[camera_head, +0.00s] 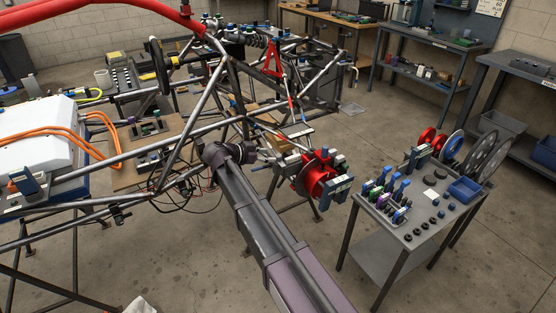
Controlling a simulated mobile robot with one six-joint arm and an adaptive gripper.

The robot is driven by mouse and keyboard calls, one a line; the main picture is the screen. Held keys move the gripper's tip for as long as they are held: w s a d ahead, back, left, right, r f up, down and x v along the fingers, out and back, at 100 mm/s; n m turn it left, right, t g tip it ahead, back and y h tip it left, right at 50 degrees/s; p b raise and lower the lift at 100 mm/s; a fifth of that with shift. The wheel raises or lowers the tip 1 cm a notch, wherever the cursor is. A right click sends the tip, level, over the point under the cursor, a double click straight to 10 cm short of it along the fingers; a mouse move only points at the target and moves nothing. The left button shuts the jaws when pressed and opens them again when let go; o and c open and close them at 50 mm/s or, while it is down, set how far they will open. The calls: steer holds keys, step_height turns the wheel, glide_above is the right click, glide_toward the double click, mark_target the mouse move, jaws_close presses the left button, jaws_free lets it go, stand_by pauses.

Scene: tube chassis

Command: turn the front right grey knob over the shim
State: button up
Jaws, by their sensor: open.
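My arm reaches up from the bottom right to the chassis corner. My gripper (277,160) is open there, pointing right toward the red hub assembly (318,176). The hub carries a dark red knob-like piece on top and dark teal blocks at its right. Small grey parts lie between the gripper and the hub, but they are too small to tell which is the front right grey knob. The shim cannot be made out either. I cannot tell whether the fingers touch or surround anything.
The tube chassis (150,157) fills the left and middle, with loose wires below. A grey parts cart (385,240) with tools, discs and a blue bin (464,190) stands at right. Workbenches line the back. Floor between hub and cart is clear.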

mark_target(278, 155)
steer(key=shift+b+x, duration=0.7)
steer(key=shift+x, duration=1.75)
jaws_close()
